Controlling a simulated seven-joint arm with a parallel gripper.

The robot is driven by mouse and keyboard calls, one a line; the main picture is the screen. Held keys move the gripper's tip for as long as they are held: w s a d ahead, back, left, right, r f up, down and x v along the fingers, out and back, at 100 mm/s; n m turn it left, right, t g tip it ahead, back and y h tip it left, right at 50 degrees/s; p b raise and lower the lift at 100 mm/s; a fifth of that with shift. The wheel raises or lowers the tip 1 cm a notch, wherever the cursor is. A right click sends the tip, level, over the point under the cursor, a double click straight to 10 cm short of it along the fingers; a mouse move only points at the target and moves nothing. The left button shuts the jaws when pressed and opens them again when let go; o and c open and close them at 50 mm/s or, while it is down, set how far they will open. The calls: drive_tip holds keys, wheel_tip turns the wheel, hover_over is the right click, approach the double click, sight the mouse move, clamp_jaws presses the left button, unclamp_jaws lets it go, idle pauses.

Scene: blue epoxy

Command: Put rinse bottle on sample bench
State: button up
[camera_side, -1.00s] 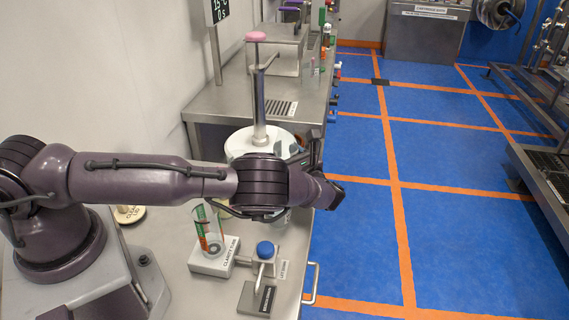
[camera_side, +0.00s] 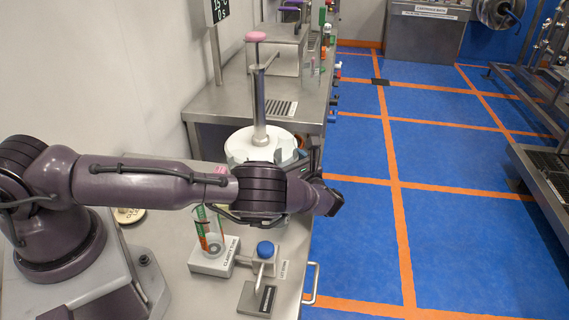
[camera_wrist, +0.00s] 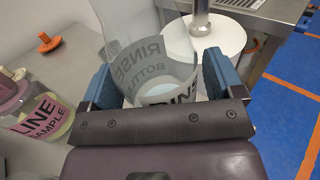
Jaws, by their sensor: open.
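The clear rinse bottle (camera_wrist: 150,55), with its printed name, stands between the fingers of my gripper (camera_wrist: 158,75) in the wrist view. The blue finger pads lie on either side of it, and the jaws are open. I cannot tell whether either pad touches it. In the side view my wrist and forearm hide most of the bottle. A steel bench (camera_side: 168,262) is in front of my arm and a second steel bench (camera_side: 215,98) stands farther back; I cannot read which is the sample bench.
A white drum (camera_wrist: 232,38) with a steel column stands just behind the bottle. A pink-labelled sample jar (camera_wrist: 45,112) and an orange knob (camera_wrist: 45,42) are to the left. A beaker (camera_side: 208,230) and a blue-capped fixture (camera_side: 265,250) sit at the near bench's front.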

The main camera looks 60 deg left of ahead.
drive_tip(key=d, duration=1.2)
drive_tip(key=s+a+r+n+g+h, duration=0.1)
drive_tip(key=s+a+r+n+h, duration=0.2)
drive_tip(key=r+n+h, duration=0.5)
drive_tip(key=s+a+r+n+g+h, duration=0.2)
drive_tip(key=s+a+r+n+h, duration=0.15)
drive_tip(key=r, duration=0.85)
drive_tip(key=s+d+r+n+t+h, duration=0.2)
drive_tip(key=s+r+n+t+h, duration=0.1)
drive_tip(key=s, duration=0.7)
drive_tip(key=s+d+r+n+t+h, duration=0.3)
drive_tip(key=s+r+t, duration=0.2)
drive_tip(key=s+r, duration=0.3)
drive_tip(key=s, duration=0.3)
drive_tip(key=shift+s+t, duration=0.15)
drive_tip(key=shift+t, duration=0.15)
drive_tip(key=shift+n+h, duration=0.25)
